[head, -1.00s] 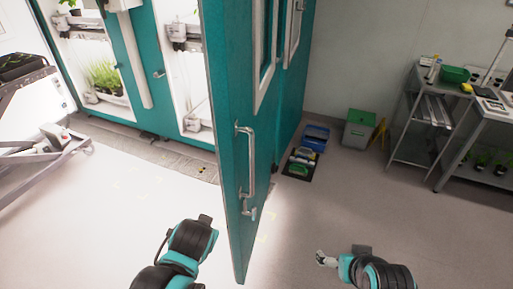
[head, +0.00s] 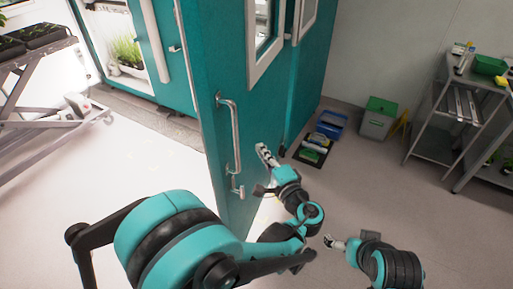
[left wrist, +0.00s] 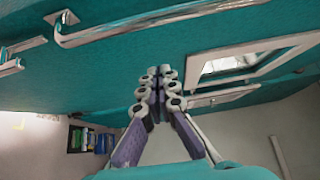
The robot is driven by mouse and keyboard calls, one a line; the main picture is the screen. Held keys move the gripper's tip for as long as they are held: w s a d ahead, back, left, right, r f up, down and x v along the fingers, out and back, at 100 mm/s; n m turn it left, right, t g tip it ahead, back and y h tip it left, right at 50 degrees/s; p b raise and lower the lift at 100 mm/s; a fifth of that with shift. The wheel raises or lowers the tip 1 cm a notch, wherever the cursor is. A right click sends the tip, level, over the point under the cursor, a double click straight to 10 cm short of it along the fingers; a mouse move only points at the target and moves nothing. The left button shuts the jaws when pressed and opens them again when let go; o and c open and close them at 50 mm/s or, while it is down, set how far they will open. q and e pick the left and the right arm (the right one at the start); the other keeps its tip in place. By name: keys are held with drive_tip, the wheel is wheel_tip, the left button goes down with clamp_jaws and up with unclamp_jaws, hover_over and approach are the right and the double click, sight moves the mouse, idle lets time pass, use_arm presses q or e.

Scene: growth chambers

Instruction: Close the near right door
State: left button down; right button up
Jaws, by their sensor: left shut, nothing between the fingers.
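The near right door (head: 212,80) is teal and stands open, swung out toward me. Its outer face has a metal pull handle (head: 236,140) with a small latch below it and a window higher up. My left arm reaches in front of the door's free edge. My left gripper (head: 264,152) is right of the handle, at the outer face; I cannot tell whether it touches. In the left wrist view its fingers (left wrist: 158,84) are together and empty, with the handle (left wrist: 150,25) above them. My right gripper (head: 331,241) is low, right of the door; its fingers are too small to judge.
The lit chamber (head: 125,50) with plants is at the left, beside a cart (head: 45,75). Blue trays (head: 329,124) and a grey bin with a green lid (head: 379,115) stand on the floor beyond the door. A metal shelf (head: 440,115) is at the right. Floor between is clear.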

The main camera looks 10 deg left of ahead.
use_arm(q)
drive_tip(key=w+a+b, duration=0.2)
drive_tip(key=w+a, duration=0.5)
drive_tip(key=a, duration=0.1)
drive_tip(key=shift+w+a+b, duration=0.2)
drive_tip(key=shift+a+b, duration=0.2)
drive_tip(key=shift+a, duration=0.1)
